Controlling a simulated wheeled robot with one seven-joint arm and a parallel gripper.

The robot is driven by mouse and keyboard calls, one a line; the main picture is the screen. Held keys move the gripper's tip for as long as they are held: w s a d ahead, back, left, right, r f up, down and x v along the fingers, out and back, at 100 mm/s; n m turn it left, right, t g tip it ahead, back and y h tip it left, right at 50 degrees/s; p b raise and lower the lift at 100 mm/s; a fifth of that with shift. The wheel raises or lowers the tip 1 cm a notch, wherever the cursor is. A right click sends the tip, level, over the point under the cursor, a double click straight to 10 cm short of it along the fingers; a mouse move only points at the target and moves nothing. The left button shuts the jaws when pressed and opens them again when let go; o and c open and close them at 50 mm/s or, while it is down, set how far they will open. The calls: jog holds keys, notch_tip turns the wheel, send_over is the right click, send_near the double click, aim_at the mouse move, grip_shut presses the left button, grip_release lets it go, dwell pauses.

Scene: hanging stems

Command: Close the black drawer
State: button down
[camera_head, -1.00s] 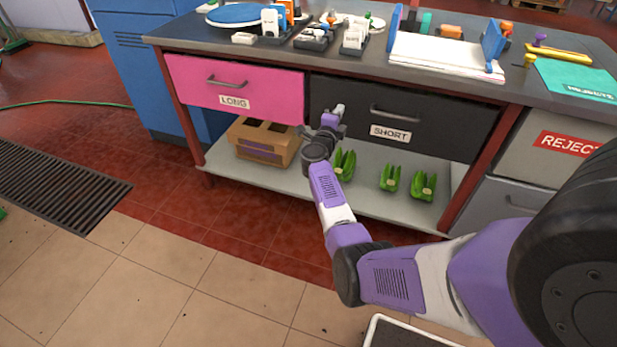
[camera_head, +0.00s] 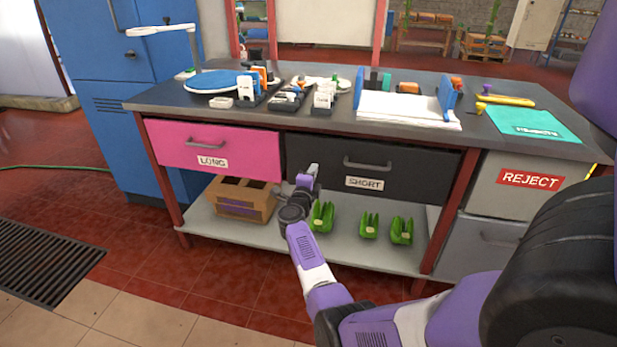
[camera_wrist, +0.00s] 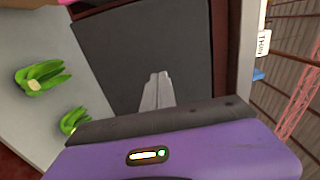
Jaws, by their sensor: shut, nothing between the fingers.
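The black drawer (camera_head: 410,167) labelled SHORT sits under the workbench top, right of the pink drawer. Its front looks about flush with the bench frame; I cannot tell whether a small gap is left. Its handle (camera_head: 367,163) is at the upper middle of the front. My gripper (camera_head: 314,170) is shut and empty, in front of the left part of the black drawer front, left of the SHORT label. In the wrist view my gripper's fingertips (camera_wrist: 157,82) are together before the dark drawer front (camera_wrist: 140,45). I cannot tell whether they touch it.
The pink drawer (camera_head: 225,148) labelled LONG is at the left. A cardboard box (camera_head: 243,210) and green pieces (camera_head: 369,226) stand on the lower shelf (camera_head: 290,250). The grey REJECT drawer (camera_head: 500,200) is at the right. The bench top (camera_head: 340,125) carries trays and papers.

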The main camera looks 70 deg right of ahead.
jog(key=a+p, duration=0.3)
jog(key=a, duration=0.8)
jog(key=shift+s, duration=0.35)
